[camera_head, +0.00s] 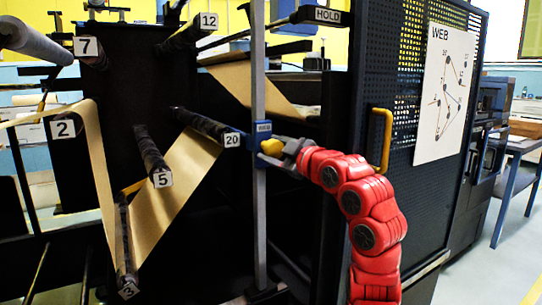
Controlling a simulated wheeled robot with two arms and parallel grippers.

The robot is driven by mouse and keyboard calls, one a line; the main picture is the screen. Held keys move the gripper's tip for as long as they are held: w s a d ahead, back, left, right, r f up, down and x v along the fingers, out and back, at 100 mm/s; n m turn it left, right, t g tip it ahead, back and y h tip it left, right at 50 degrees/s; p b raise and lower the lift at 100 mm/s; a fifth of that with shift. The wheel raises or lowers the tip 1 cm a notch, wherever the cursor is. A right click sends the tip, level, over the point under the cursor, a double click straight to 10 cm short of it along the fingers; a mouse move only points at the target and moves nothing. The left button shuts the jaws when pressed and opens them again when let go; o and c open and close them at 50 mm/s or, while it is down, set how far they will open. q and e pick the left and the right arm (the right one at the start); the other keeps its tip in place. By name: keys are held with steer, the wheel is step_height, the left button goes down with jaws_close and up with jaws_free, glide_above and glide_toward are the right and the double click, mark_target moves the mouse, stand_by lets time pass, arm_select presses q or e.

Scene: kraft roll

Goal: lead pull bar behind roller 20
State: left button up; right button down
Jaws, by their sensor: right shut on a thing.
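The roller tagged 20 (205,124) is a dark bar in the middle, angled toward me. A brown kraft web (175,182) slopes up from the low roller tagged 3 (127,245) to roller 20. My right gripper (273,148), on a red arm from the lower right, is shut on a yellow knob (270,145) at a blue block (262,129) on a grey upright post (258,75), just right of the 20 tag. I cannot tell the pull bar apart from the web's edge and roller 20. My left gripper is not in view.
Another kraft sheet (258,88) lies behind the post. A black perforated door (385,90) with a yellow handle (381,140) is close to my right arm.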

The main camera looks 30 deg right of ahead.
mark_target(260, 127)
steer(key=shift+d+r, duration=0.25)
steer(key=shift+r, duration=0.7)
steer(key=shift+a+r+p, duration=0.1)
steer(key=shift+p, duration=0.2)
steer(key=shift+s+a+r+p, duration=0.15)
steer(key=shift+a+r+p, duration=0.9)
steer(key=shift+a+r, duration=0.85)
steer(key=shift+f, duration=0.1)
